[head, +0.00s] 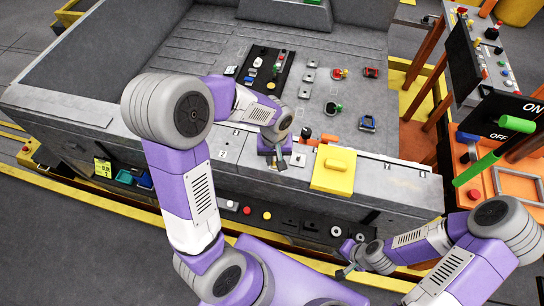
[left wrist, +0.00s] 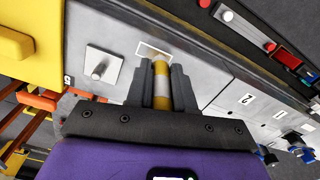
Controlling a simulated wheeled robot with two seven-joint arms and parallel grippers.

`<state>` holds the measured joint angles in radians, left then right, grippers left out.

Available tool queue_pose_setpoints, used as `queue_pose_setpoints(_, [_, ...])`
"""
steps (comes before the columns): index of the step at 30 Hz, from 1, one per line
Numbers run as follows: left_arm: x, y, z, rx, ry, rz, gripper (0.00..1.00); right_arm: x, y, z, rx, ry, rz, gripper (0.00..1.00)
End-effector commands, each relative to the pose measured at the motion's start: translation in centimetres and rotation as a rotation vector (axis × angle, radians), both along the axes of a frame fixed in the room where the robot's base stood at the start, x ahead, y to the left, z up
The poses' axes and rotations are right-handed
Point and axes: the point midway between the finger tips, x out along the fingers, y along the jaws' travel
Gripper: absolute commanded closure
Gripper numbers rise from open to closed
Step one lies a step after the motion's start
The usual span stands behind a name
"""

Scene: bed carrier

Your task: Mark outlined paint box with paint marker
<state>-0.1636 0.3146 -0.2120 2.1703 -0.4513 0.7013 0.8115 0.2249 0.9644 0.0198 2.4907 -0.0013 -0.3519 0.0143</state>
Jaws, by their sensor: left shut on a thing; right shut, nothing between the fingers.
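The white outlined paint box (left wrist: 148,49) is on the grey panel just beyond the marker's far end. The marker overlaps the outline's edge in the picture; I cannot tell if it touches the panel. In the head view my left gripper (head: 279,157) is low over the bed's front ledge, and the marker and outline are hidden there. My right gripper (head: 344,269) is shut and empty at the bottom centre.
A metal plate with a knob (left wrist: 99,67) lies beside the outline. A yellow block (head: 333,169) stands on the ledge to the right. Several switches and buttons (head: 335,108) cover the bed behind. A green lever (head: 476,168) and ON/OFF panel (head: 515,117) are at right.

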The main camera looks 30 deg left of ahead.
Motion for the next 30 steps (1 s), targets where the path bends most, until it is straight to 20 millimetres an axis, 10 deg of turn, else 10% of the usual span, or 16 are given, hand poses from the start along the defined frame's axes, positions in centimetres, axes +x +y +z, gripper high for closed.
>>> queue_pose_setpoints(30, [0.5,-1.7,0.0,0.000,-0.001,0.000,1.00,0.0,0.0,-0.3,0.000,0.000,0.000,1.00])
